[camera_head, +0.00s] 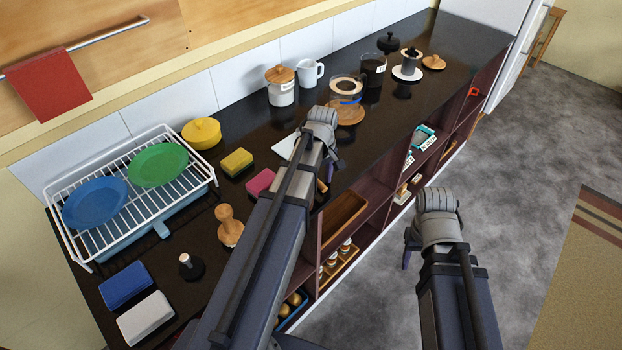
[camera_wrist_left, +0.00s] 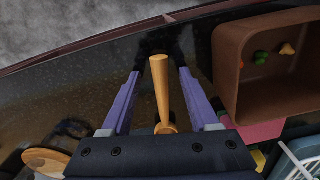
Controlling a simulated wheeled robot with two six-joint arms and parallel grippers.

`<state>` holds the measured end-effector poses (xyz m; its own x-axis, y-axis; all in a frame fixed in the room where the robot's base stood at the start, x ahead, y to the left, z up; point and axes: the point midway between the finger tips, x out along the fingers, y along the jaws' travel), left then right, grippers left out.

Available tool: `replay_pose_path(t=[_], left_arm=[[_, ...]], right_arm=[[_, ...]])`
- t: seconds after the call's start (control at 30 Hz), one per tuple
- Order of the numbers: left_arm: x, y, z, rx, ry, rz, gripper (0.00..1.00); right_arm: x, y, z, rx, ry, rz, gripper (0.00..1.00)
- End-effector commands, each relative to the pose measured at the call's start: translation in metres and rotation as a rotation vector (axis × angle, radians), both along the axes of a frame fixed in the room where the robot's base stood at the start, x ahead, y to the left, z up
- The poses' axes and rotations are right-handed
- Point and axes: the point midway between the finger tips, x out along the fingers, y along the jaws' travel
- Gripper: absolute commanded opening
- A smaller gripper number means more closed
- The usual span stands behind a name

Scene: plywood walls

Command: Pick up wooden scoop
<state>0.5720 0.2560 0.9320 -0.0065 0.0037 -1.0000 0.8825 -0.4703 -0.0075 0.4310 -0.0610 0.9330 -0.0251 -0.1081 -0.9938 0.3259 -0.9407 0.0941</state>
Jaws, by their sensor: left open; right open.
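The wooden scoop (camera_wrist_left: 161,88) shows in the left wrist view as a light wooden stick with a rounder end, lying on the dark counter. It lies between the two purple fingers of my left gripper (camera_wrist_left: 158,82), with a gap on each side. The fingers are open, and the scoop's near end is partly hidden by the gripper body. In the head view my left gripper (camera_head: 330,174) points down at the counter's front edge, and my arm hides most of the scoop. My right gripper (camera_head: 408,246) hangs over the floor, apart from the counter, open.
A brown box (camera_wrist_left: 226,75) with small coloured pieces stands close right of my left gripper in the wrist view. A pink sponge (camera_head: 260,181), a yellow-green sponge (camera_head: 237,162) and a white dish rack (camera_head: 75,252) are nearby. Shelves (camera_head: 385,190) open below the counter.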

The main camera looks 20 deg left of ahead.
Motion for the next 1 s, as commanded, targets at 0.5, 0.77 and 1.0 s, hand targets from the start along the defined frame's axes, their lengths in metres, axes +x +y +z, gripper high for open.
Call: replay_pose_path(t=[0.5, 0.77, 1.0], left_arm=[[0.0, -0.0001, 0.0008, 0.0, 0.0, 0.0, 0.11], [0.0, -0.0001, 0.0008, 0.0, 0.0, 0.0, 0.0], [0.0, -0.0001, 0.0008, 0.0, 0.0, 0.0, 0.0]], right_arm=[[0.0, 0.0, 0.0008, 0.0, 0.0, 0.0, 0.5], [0.0, 0.0, 0.0008, 0.0, 0.0, 0.0, 0.5], [0.0, 0.0, 0.0008, 0.0, 0.0, 0.0, 0.5]])
